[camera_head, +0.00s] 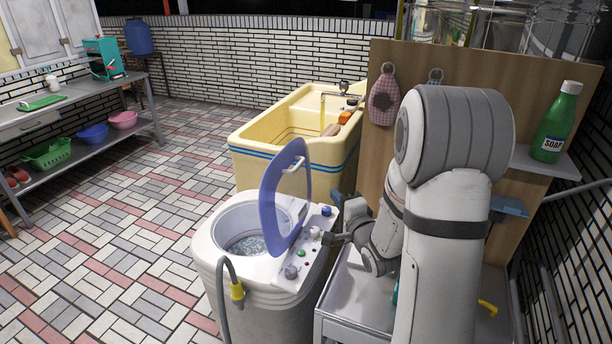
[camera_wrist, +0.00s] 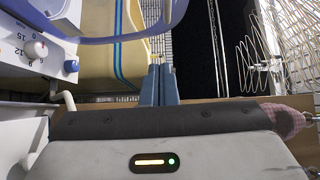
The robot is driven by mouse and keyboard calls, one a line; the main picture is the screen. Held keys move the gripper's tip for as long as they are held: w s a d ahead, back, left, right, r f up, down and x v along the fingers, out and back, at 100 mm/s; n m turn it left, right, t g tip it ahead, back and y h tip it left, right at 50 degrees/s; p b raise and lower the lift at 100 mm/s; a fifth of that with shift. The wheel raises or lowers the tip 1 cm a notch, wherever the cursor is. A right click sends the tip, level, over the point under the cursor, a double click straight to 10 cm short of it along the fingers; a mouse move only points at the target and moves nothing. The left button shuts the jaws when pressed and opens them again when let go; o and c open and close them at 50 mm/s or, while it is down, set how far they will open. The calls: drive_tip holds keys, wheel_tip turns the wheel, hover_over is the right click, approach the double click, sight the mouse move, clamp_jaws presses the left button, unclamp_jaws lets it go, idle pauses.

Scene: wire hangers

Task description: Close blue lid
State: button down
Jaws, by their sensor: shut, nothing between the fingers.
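The blue lid (camera_head: 284,205) is a translucent oval panel with a pale handle near its top. It stands raised, close to upright, at the right side of the round opening of the white washing machine (camera_head: 255,300). In the wrist view a curved blue rim, likely the lid's edge (camera_wrist: 120,38), crosses the upper left. My gripper (camera_head: 338,238) is to the right of the lid, close to the machine's control panel, and I see no contact with the lid. In the wrist view its two blue-grey fingers (camera_wrist: 158,85) are together and empty.
A cream sink tub (camera_head: 300,130) stands behind the machine. A grey hose (camera_head: 224,285) hangs at the machine's front. A metal cart (camera_head: 355,295) is close on the right. A wooden panel (camera_head: 375,150) rises behind my arm. The tiled floor to the left is clear.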

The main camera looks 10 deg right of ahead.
drive_tip(key=w+a+p, duration=0.1)
drive_tip(key=w+a, duration=0.1)
drive_tip(key=w, duration=0.4)
drive_tip(key=w+a+r+m+t+p, duration=0.1)
drive_tip(key=w+a, duration=0.2)
drive_tip(key=w, duration=0.2)
drive_tip(key=shift+w+a+y, duration=0.25)
drive_tip(key=shift+w+y, duration=0.05)
drive_tip(key=shift+w, duration=0.05)
